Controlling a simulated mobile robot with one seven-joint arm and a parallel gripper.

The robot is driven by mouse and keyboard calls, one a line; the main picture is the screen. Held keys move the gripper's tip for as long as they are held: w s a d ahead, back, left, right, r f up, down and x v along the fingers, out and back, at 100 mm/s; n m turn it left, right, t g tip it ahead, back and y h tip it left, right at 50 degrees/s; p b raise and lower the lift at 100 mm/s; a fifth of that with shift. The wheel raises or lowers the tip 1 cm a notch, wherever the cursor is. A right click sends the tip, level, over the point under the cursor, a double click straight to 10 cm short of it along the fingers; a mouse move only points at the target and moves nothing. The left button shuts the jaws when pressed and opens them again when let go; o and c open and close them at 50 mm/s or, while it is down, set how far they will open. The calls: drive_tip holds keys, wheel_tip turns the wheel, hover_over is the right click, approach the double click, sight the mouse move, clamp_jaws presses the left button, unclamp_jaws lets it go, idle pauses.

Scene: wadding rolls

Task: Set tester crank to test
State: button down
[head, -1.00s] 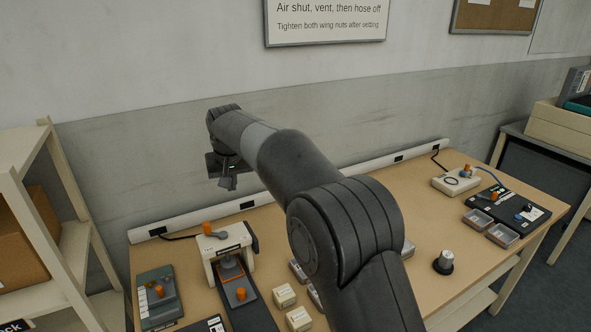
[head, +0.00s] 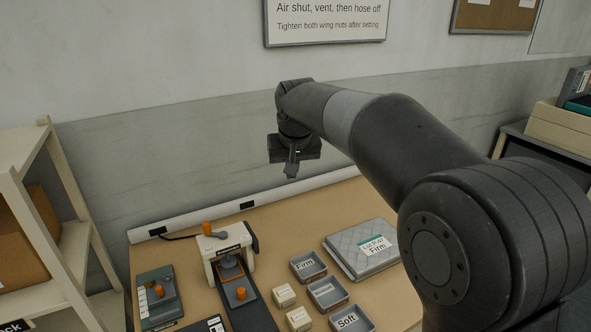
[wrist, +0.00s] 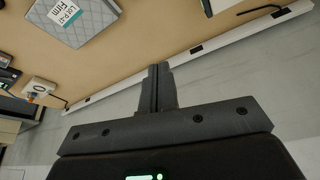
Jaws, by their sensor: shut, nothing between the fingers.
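A white press-like unit (head: 228,244) with an orange knob (head: 207,228) on top stands at the table's back left in the head view. A dark slide with a second orange knob (head: 240,294) runs forward from it. In the wrist view, a white box (wrist: 40,88) with an orange part sits at the left; my arm hides it in the head view. I cannot tell which unit is the tester, nor read any crank setting. My gripper (head: 291,173) is shut and empty, high above the table's back edge near the wall. Its closed fingers show in the wrist view (wrist: 156,72).
A grey pad labelled Firm (head: 362,248) lies mid-table. Several grey trays (head: 308,265) and small cream blocks (head: 284,295) lie left of it. A green-grey board (head: 157,296) with an orange knob is at far left. A shelf (head: 60,230) stands beyond the table's left end.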

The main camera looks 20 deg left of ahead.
drive_tip(key=shift+s+d+r, duration=0.15)
drive_tip(key=shift+d, duration=0.35)
drive_tip(key=s+a+f+n+y, duration=0.1)
drive_tip(key=s+a+f+n, duration=0.3)
drive_tip(key=s+a+n, duration=0.2)
drive_tip(key=s+a+f+n+y, duration=0.2)
drive_tip(key=s+a+f+n, duration=0.3)
drive_tip(key=s+a, duration=0.5)
drive_tip(key=shift+s+a+n+t+y, duration=0.35)
drive_tip(key=shift+a+n, duration=0.2)
drive_tip(key=shift+n, duration=0.65)
